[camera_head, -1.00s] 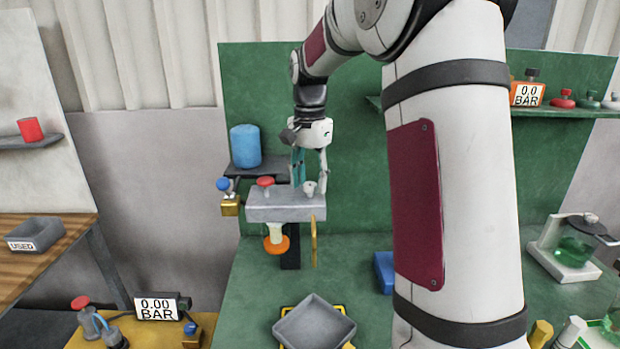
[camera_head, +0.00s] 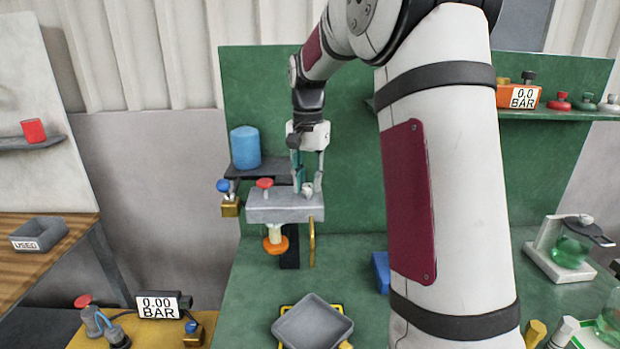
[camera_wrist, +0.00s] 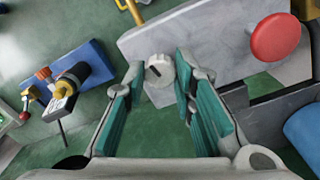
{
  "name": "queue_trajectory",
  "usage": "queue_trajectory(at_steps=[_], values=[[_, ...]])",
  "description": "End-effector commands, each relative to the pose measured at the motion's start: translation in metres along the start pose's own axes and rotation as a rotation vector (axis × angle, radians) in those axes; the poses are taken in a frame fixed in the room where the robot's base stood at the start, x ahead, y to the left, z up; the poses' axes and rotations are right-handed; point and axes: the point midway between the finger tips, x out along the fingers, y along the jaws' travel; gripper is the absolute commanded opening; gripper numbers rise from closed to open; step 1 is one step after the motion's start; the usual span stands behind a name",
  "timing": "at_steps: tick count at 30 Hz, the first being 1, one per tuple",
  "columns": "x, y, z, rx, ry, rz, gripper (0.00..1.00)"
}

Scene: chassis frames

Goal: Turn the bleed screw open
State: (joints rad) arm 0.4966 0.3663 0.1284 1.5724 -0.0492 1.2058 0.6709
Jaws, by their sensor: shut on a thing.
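The bleed screw is a small white knob (camera_head: 307,188) with a dark slot mark, on the top of a grey block (camera_head: 270,208) near its right end. In the wrist view the bleed screw (camera_wrist: 159,72) sits between the tips of my two teal-padded fingers. My gripper (camera_head: 309,184) points down from above and is shut on the screw; it also shows in the wrist view (camera_wrist: 160,62). The screw's contact sides are partly hidden by the fingertips.
A red knob (camera_head: 265,183) stands on the same block, left of the screw. A blue cylinder (camera_head: 245,147) is on a dark shelf behind. A brass handle (camera_head: 312,243) hangs at the block's right end. A grey tray (camera_head: 313,322) lies below.

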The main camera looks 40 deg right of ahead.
Motion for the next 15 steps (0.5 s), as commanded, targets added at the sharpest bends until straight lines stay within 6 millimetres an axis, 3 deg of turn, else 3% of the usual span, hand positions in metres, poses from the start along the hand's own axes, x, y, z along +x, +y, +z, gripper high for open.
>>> queue_trajectory(at_steps=[15], values=[[-0.0011,0.0012,0.0012,-0.490,-0.002,0.000,0.00]])
